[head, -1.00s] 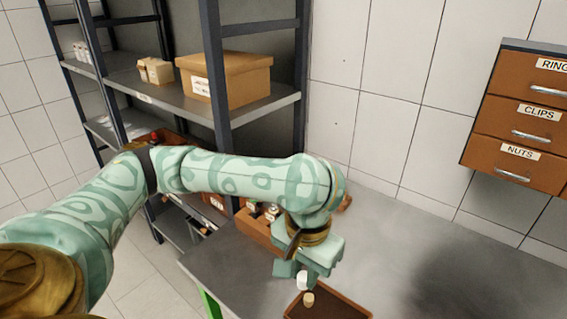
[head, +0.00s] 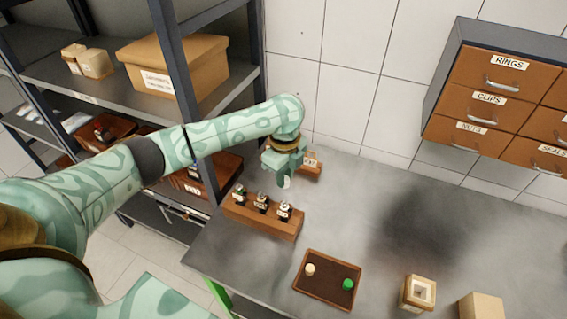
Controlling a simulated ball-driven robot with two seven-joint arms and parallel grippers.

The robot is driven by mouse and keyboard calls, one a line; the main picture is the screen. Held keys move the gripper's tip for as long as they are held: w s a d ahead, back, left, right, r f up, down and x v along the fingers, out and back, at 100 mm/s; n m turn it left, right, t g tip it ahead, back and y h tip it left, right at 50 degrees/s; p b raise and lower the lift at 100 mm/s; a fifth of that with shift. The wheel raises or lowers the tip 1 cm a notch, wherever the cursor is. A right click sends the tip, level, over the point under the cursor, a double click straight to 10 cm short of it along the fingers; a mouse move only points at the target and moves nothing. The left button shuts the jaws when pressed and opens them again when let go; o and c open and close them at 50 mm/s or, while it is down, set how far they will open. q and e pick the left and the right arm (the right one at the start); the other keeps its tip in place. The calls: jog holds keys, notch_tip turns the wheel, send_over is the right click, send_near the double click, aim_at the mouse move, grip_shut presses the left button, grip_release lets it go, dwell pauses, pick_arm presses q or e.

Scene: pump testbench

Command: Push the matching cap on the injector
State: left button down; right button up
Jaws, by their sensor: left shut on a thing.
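Three injectors stand upright in a wooden rack on the bench: a left one (head: 239,195), a middle one (head: 262,203) and a right one (head: 284,212). Dark bodies and pale labels show; finer markings are too small to read. My left gripper (head: 285,182) is above and behind the rack's right end, pointing down and apart from the injectors. It is shut on a small cap, which looked white earlier and is now mostly hidden by the fingers. A brown tray (head: 325,293) holds a cream cap (head: 310,269) and a green cap (head: 348,284). My right gripper is out of view.
A small labelled wooden block (head: 311,166) stands behind my gripper. A box with a square opening (head: 418,292) and a plain block (head: 482,307) stand at the front right. Shelves (head: 215,85) rise at left; drawers (head: 490,95) hang at right. The bench's middle is clear.

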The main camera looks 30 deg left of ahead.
pick_arm(q)
jog(key=shift+a, duration=0.1)
jog(key=shift+f+m, duration=0.2)
jog(key=shift+m, duration=0.1)
notch_tip(320, 180, down, 4)
jog(key=b, duration=0.6)
jog(key=shift+f, duration=0.3)
jog(key=shift+f+b, duration=0.3)
jog(key=shift+f, duration=0.35)
jog(key=shift+p, duration=0.55)
jog(key=shift+f, duration=0.1)
